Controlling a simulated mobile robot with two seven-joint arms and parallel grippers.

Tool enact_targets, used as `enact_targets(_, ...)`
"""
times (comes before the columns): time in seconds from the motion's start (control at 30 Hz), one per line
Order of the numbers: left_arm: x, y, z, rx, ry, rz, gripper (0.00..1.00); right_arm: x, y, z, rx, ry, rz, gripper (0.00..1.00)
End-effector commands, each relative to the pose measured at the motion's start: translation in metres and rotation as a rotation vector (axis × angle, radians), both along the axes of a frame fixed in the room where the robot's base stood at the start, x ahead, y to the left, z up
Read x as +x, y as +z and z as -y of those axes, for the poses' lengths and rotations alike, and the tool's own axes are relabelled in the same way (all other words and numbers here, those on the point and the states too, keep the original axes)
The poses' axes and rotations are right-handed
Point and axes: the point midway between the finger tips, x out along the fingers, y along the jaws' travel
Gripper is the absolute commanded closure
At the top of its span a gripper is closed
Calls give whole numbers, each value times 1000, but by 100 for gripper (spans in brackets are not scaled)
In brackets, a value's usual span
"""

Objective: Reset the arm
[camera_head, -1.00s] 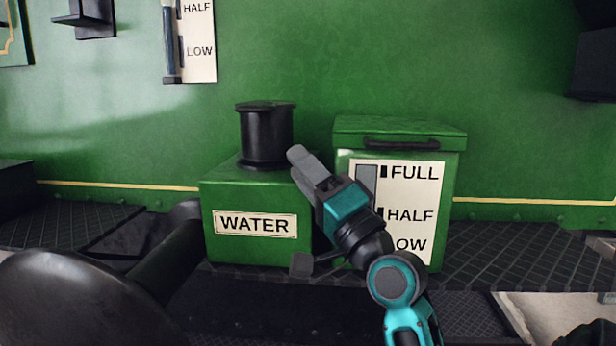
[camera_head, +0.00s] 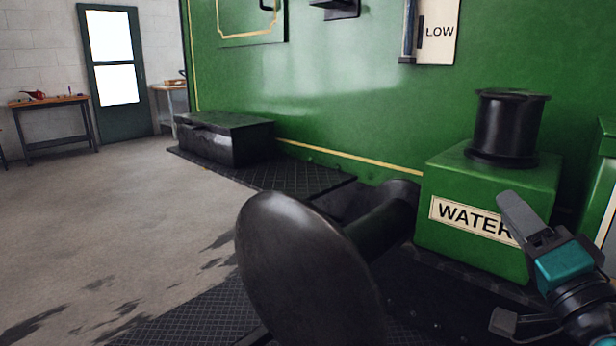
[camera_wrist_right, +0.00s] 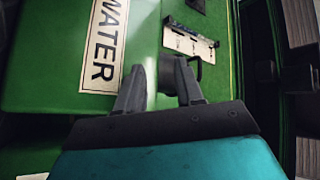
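My right gripper (camera_head: 503,260) shows at the lower right of the head view, in front of the green water box (camera_head: 478,255). Its two fingers are spread apart with nothing between them. One finger covers the end of the WATER label. In the right wrist view the gripper (camera_wrist_right: 160,78) also shows a gap between its fingers, with the WATER label (camera_wrist_right: 103,45) to their left. I cannot tell how far the fingers are from the box. My left gripper and arm are not in view.
A large black round buffer (camera_head: 300,270) juts out left of the water box. A black cylinder (camera_head: 505,125) stands on that box. A black chest (camera_head: 225,138) lies farther back. Open concrete floor (camera_head: 130,215) spreads left, with a workbench (camera_head: 50,102) and door (camera_head: 112,75) beyond.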

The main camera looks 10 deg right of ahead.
Motion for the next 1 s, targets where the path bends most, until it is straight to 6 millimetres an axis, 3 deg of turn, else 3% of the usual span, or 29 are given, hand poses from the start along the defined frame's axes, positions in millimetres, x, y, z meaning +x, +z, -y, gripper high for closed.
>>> enact_targets(0.03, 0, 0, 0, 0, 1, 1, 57, 8, -33, -13, -62, 1, -85, 63)
enact_targets(0.13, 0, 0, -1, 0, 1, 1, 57, 14, -98, -41, -221, 12, -243, 63)
enact_targets(0.27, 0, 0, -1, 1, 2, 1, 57, 3, -187, -83, -452, 68, -435, 63)
enact_targets(0.4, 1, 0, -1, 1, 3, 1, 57, -35, -276, -132, -711, 179, -602, 63)
enact_targets(0.57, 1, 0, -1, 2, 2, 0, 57, -105, -360, -188, -1007, 362, -726, 63)
enact_targets(0.63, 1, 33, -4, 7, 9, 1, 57, -106, -329, -185, -1034, 351, -724, 63)
enact_targets(1.0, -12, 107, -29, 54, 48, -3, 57, -116, -251, -160, -1053, 300, -755, 63)
